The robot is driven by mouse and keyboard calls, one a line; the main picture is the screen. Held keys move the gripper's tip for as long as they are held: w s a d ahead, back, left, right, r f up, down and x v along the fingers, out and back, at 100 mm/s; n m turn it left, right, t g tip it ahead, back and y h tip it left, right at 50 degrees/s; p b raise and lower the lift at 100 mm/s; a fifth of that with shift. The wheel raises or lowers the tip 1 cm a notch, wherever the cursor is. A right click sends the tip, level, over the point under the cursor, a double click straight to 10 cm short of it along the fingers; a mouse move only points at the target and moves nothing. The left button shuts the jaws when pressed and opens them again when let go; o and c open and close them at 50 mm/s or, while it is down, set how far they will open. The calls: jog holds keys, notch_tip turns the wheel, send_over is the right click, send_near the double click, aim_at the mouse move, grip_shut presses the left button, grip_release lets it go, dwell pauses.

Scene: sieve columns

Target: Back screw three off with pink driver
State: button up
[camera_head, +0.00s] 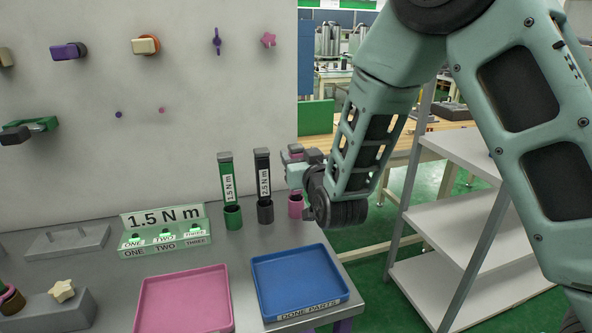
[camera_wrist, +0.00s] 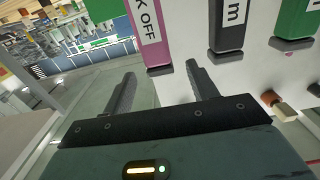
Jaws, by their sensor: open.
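The pink driver stands in a pink cup (camera_head: 296,206) at the right end of the driver row; my gripper (camera_head: 297,172) mostly hides it in the head view. In the wrist view the pink driver (camera_wrist: 148,35), with a label ending "K OFF", shows beyond and between my open gripper fingers (camera_wrist: 160,69). I cannot tell whether they touch it. A green fixture (camera_head: 165,229) marked "1.5 N m" stands on the bench, with positions ONE, TWO and THREE. Screw three (camera_head: 196,227) is at its right end, small and hard to make out.
A black driver (camera_head: 263,178) marked 2.5 N m and a green driver (camera_head: 227,180) marked 1.5 N m stand left of the pink one. A pink tray (camera_head: 186,274) and a blue "DONE PARTS" tray (camera_head: 297,274) lie in front. White shelves (camera_head: 460,215) stand at right.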

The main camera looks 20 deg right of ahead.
aim_at(294, 147)
jog(key=shift+w+f+p, duration=0.15)
jog(key=shift+w+p, duration=0.65)
jog(key=shift+w, duration=2.25)
grip_shut()
